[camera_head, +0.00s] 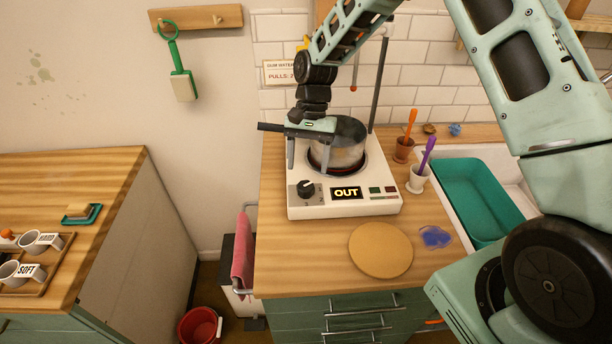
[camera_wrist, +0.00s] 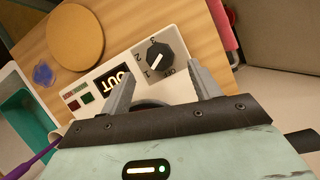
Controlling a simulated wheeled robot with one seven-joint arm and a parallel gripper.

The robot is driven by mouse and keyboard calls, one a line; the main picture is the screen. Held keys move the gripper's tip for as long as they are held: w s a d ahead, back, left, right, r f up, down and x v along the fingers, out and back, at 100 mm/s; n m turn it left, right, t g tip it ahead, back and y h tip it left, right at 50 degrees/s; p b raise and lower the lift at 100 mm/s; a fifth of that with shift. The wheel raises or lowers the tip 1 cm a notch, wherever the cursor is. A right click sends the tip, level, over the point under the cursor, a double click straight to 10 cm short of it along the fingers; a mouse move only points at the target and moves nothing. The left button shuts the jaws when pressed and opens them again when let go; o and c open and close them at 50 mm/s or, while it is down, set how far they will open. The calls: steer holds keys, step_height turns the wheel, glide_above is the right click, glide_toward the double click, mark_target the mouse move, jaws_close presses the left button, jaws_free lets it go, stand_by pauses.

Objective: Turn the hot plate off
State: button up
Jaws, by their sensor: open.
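The hot plate (camera_head: 350,206) is a white box on the wooden counter, with a black knob (camera_head: 305,187) at its front left and a display (camera_head: 346,193) reading "OUT". A metal pot (camera_head: 345,150) stands on its round burner, which shows a red glow at the rim. My gripper (camera_head: 308,160) is open above the hot plate's left side, in front of the pot, with its fingers pointing down. In the wrist view the knob (camera_wrist: 159,58) lies beyond and between the open fingertips (camera_wrist: 160,80), apart from them.
A round tan board (camera_head: 381,250) and a blue-purple blot (camera_head: 435,237) lie in front of the hot plate. Cups with an orange and a purple tool (camera_head: 418,180) stand to its right, beside a sink with a teal basin (camera_head: 475,200). A pink towel (camera_head: 242,255) hangs at the counter's left side.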

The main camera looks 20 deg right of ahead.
mark_target(306, 185)
steer(key=shift+p+x, duration=0.6)
steer(key=shift+x, duration=2.15)
steer(key=c, duration=1)
